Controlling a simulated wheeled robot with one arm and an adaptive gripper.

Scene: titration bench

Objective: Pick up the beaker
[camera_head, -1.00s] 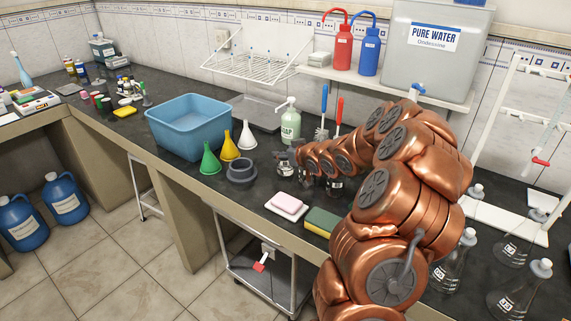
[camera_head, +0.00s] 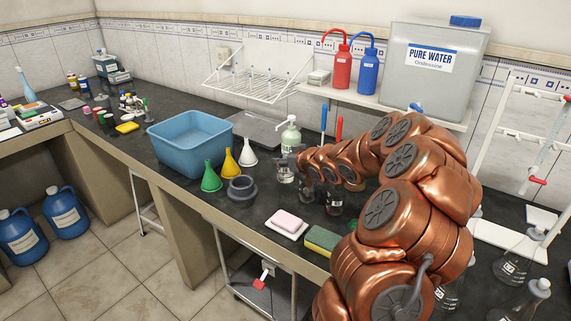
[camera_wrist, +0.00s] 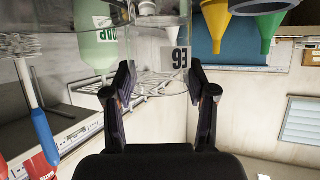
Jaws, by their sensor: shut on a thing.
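The beaker is a small clear glass vessel (camera_head: 285,174) with a dark-printed label, in the head view just below the end of my arm. In the wrist view the clear beaker (camera_wrist: 150,70) is upright to the camera's inverted picture, its label near the right side. My gripper (camera_wrist: 167,85) is shut on it, one finger at each side of the glass. In the head view my gripper (camera_head: 296,160) is small and partly hidden by my arm. I cannot tell how far the beaker's base is from the bench.
Pink soap (camera_head: 287,219) and a sponge (camera_head: 321,239) lie in front. Flasks (camera_head: 516,258) stand at right.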

